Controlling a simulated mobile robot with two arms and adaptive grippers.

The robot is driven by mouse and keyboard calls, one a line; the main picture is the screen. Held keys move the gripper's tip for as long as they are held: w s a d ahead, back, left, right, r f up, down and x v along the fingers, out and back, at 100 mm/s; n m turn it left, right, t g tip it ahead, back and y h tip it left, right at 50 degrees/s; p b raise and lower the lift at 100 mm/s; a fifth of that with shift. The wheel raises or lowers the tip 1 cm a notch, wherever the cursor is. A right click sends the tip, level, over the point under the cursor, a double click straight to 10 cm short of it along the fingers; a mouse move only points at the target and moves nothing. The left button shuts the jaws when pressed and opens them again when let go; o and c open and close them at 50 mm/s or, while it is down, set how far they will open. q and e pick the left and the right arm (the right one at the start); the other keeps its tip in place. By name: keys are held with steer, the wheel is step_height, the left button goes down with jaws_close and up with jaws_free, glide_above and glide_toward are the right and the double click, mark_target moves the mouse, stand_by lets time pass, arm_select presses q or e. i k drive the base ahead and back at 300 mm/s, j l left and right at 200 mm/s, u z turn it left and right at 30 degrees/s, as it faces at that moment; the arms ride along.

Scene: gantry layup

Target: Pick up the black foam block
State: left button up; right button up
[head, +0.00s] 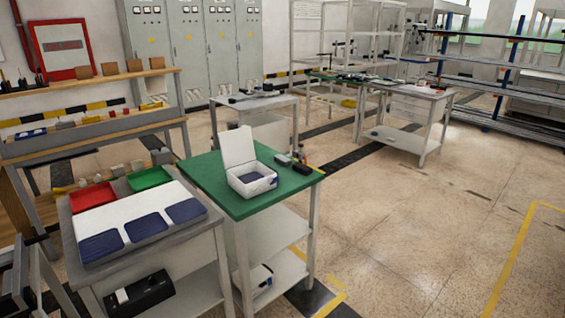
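A small black block (302,169) lies near the right end of the green-topped table. It may be the black foam block, but it is too small to tell its material. A grey block (283,160) lies just left of it. A larger black object (140,295) with a white patch sits on the shelf under the grey table at lower left. Neither of my grippers shows in the head view.
The green table (205,172) also carries an open white box (238,160) with blue inside. The grey table beside it holds a white tray with blue pads (146,227), a red bin (92,197) and a green bin (149,179). The floor (430,230) at right is clear.

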mark_target(301, 168)
steer(key=i+l+u, duration=0.15)
steer(key=u, duration=0.3)
steer(key=i+l+u, duration=0.25)
steer(key=u, duration=0.2)
